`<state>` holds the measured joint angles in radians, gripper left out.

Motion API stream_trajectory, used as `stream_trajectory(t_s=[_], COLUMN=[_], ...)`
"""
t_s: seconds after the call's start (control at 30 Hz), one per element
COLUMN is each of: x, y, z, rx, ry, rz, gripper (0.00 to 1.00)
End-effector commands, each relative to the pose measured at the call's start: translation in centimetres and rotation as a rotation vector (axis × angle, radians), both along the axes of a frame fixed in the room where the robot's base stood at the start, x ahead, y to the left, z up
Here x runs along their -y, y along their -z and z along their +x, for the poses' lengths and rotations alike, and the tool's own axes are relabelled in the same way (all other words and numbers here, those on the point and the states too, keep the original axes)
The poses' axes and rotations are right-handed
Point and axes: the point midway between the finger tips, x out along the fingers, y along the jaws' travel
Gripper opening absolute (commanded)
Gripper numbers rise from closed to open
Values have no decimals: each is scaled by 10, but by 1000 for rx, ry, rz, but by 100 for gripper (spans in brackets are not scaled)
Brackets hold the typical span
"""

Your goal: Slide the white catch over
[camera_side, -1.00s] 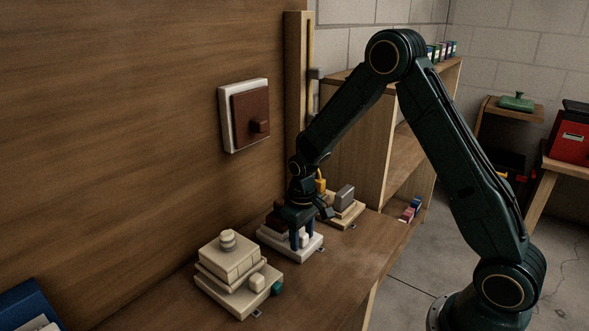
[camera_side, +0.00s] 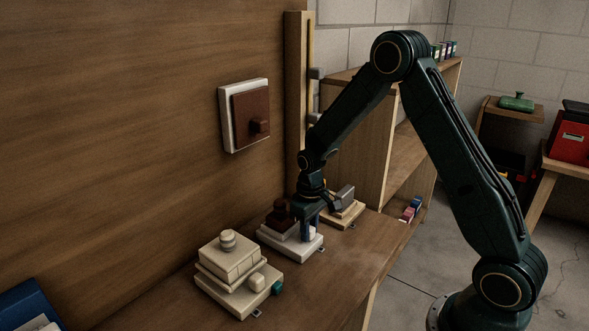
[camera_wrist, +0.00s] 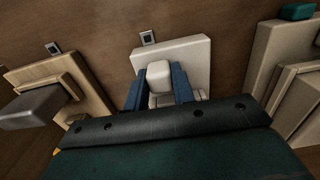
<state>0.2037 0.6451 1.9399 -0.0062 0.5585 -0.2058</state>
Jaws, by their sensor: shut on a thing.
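The white catch (camera_side: 312,234) is a small rounded block on the white base (camera_side: 285,247) of the middle unit on the bench. My gripper (camera_side: 309,232) points down at it, with its blue fingers on either side. In the wrist view the catch (camera_wrist: 159,75) sits between the two fingers of my gripper (camera_wrist: 158,88), which is shut on it. The base also shows in the wrist view (camera_wrist: 195,52). A dark red block (camera_side: 281,213) stands on the same unit, behind my gripper.
A cream unit (camera_side: 228,257) with a round knob and teal side piece stands to the left. A wooden-based unit with a grey block (camera_side: 345,193) stands close to the right. A brown and white panel (camera_side: 251,115) is on the wall. The front bench strip is clear.

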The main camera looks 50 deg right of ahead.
Motion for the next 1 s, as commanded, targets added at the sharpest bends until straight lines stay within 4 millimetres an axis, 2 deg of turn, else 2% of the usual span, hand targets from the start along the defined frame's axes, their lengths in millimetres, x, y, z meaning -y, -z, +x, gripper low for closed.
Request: stream_trajectory(t_s=[0.13,0.17,0.27,0.73,1.0], x=[6,6,6,3,3], y=[-1,-1,-1,-5,-31], z=[1,1,1,1,1], rx=[3,3,3,2,6], ry=[10,10,10,6,6], rz=[-11,-11,-10,-7,-7], gripper=[0,27,47,47,47])
